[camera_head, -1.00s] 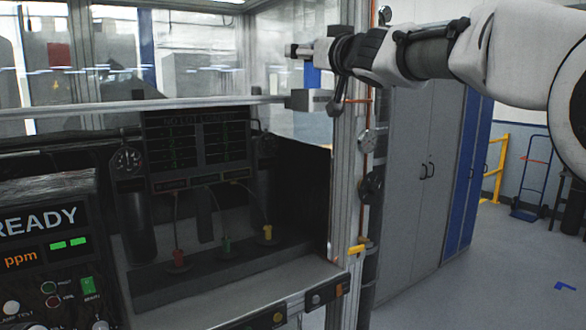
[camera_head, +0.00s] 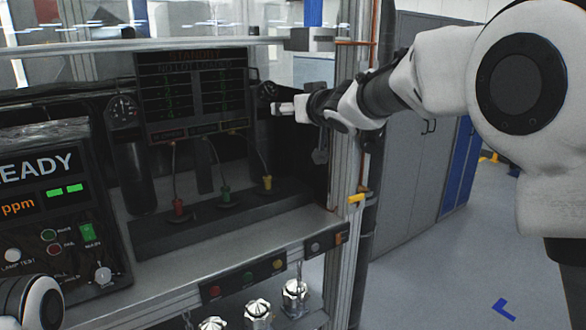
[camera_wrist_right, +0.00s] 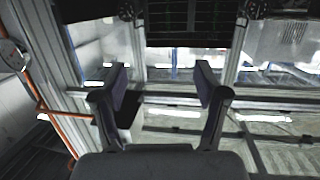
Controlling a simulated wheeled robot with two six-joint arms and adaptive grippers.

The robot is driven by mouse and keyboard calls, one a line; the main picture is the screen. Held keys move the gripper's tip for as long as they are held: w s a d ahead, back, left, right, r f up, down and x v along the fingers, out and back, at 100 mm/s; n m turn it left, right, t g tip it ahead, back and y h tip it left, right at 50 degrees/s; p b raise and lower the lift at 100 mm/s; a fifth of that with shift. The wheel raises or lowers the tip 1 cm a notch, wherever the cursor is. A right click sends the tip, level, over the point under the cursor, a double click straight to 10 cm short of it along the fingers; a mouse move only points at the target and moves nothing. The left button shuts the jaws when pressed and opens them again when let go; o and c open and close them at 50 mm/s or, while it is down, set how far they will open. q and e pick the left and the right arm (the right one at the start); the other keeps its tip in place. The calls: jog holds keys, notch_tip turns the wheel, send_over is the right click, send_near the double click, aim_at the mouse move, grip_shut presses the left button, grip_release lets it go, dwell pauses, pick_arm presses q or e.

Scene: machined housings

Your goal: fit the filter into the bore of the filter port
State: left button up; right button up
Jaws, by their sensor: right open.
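My right gripper (camera_head: 283,108) is raised at the front right of the test station, beside its right post. It also shows in the right wrist view (camera_wrist_right: 161,88), with its two fingers wide apart and nothing between them. Several shiny silver machined parts (camera_head: 257,313) stand at the bottom of the head view, below the bench edge and well below the right gripper. No bore is visible. My left gripper is not in view.
A panel reading "READY" (camera_head: 40,215) stands at the left. The metal post (camera_head: 343,150) is close to the right arm. Grey cabinets (camera_head: 412,170) and open floor lie at the right.

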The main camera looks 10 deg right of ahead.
notch_tip(320, 180, down, 13)
jog(key=s+g+b, duration=0.1)
jog(key=g, duration=0.1)
jog(key=shift+a+h, duration=0.3)
